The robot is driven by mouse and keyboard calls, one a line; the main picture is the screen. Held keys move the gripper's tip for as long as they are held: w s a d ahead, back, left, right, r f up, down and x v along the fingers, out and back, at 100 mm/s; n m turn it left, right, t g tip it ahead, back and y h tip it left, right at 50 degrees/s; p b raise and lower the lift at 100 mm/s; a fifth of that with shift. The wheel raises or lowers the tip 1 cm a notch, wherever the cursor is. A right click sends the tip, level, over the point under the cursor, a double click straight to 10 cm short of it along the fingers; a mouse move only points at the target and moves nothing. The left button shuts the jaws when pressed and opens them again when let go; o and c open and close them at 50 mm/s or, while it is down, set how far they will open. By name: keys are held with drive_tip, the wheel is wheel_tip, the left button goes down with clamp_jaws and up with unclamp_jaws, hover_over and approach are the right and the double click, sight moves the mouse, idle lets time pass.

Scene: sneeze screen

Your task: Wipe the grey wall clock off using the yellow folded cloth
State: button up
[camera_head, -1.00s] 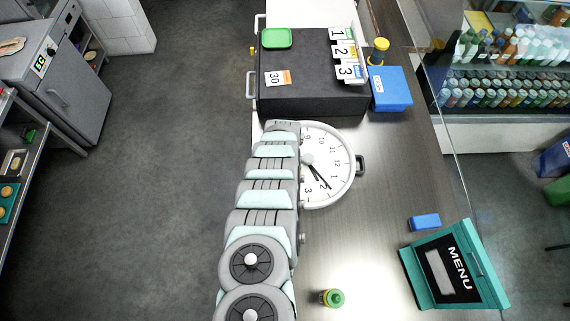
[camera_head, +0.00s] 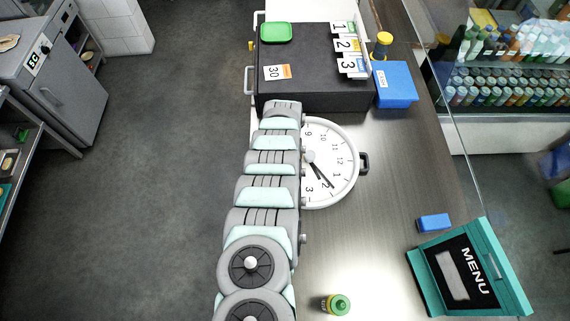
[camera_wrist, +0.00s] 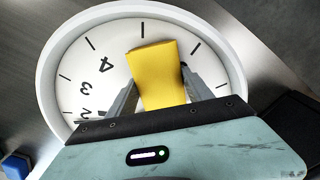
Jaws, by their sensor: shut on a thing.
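The wall clock (camera_head: 338,165) lies face up on the counter, with a white face, black numerals and a pale rim; my arm hides its left part in the head view. In the wrist view the clock (camera_wrist: 85,75) fills the upper middle. My gripper (camera_wrist: 160,88) is shut on the yellow folded cloth (camera_wrist: 158,72), which sticks out beyond the fingers over the clock face. I cannot tell whether the cloth touches the face. The gripper and cloth are hidden in the head view.
A black box (camera_head: 310,85) with number cards stands just beyond the clock, a blue box (camera_head: 395,84) at its right. A blue block (camera_head: 433,222), a menu stand (camera_head: 468,270) and a green-capped bottle (camera_head: 338,304) stand nearer.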

drive_tip(key=shift+w+f+b, duration=0.3)
drive_tip(key=shift+w+b, duration=0.2)
drive_tip(key=shift+b, duration=0.55)
drive_tip(key=w+b, duration=0.2)
drive_tip(key=b, duration=0.3)
drive_tip(key=shift+w+r, duration=0.1)
drive_tip(key=shift+w, duration=0.05)
drive_tip(key=shift+w+r+b, duration=0.15)
drive_tip(key=shift+w+b, duration=0.1)
drive_tip(key=shift+b, duration=0.4)
drive_tip(key=shift+w+b, duration=0.25)
drive_tip(key=shift+b, duration=0.55)
drive_tip(key=shift+w+b, duration=0.15)
drive_tip(key=shift+b, duration=0.55)
drive_tip(key=w+b, duration=0.1)
drive_tip(key=b, duration=0.2)
drive_tip(key=shift+f+b, duration=0.2)
drive_tip(key=shift+b, duration=0.2)
drive_tip(key=w+b, duration=0.1)
drive_tip(key=b, duration=0.2)
drive_tip(key=shift+a+b, duration=0.1)
drive_tip(key=shift+b, duration=0.3)
drive_tip(key=b, duration=0.5)
drive_tip(key=shift+w+f, duration=0.1)
drive_tip(key=shift+w, duration=0.2)
drive_tip(key=b, duration=0.4)
drive_tip(key=shift+w, duration=0.1)
